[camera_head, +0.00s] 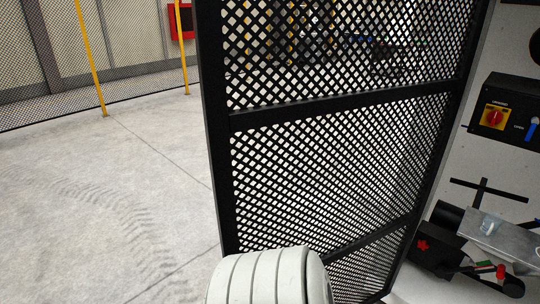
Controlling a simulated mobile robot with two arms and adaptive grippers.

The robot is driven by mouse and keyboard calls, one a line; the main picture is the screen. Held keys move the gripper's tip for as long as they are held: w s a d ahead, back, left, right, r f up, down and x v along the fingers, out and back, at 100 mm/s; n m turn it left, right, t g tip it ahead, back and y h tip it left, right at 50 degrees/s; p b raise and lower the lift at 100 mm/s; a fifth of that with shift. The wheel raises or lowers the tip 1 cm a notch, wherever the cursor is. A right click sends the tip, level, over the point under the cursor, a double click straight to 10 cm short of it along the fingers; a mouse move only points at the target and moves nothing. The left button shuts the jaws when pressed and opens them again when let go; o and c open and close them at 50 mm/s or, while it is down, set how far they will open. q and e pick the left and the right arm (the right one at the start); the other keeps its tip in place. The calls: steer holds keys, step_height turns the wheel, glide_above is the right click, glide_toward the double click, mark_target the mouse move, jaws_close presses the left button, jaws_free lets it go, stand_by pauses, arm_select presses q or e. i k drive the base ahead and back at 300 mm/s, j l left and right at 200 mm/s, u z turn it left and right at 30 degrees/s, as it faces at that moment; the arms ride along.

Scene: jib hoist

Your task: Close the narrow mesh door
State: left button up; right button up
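The narrow mesh door (340,105) fills the middle of the head view. It has a black frame with crossbars and a black diamond mesh. Its near upright stands on the left and its far edge recedes to the right, beside a pale panel. The door stands at an angle to that panel, and its top and bottom left corner are out of view. A white ribbed part of my own body covers its lower left. Neither of my grippers can be made out in this view.
A control box with a red and yellow switch (494,117) is on the pale panel at right. Metal and black equipment (500,240) sits below it. Yellow posts (91,55) and mesh fencing stand at back left. The concrete floor (110,210) on the left is clear.

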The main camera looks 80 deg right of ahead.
mark_target(222, 123)
steer(key=i+j+z, duration=0.1)
steer(key=i+z, duration=0.15)
steer(key=i, duration=0.15)
steer(key=i+j+z, duration=0.2)
steer(key=i, duration=0.15)
steer(key=i+z, duration=0.2)
steer(key=z, duration=0.3)
steer(key=i+z, duration=0.2)
steer(key=z, duration=0.25)
steer(key=i+z, duration=0.2)
steer(key=z, duration=0.3)
steer(key=i+j+z, duration=0.15)
steer(key=z, duration=0.35)
steer(key=i+j+z, duration=0.1)
steer(key=z, duration=0.3)
steer(key=i+j+z, duration=0.15)
steer(key=z, duration=0.25)
steer(key=i+j+z, duration=0.1)
steer(key=z, duration=0.35)
steer(key=j+z, duration=0.4)
steer(key=i+j+z, duration=0.1)
steer(key=z, duration=0.3)
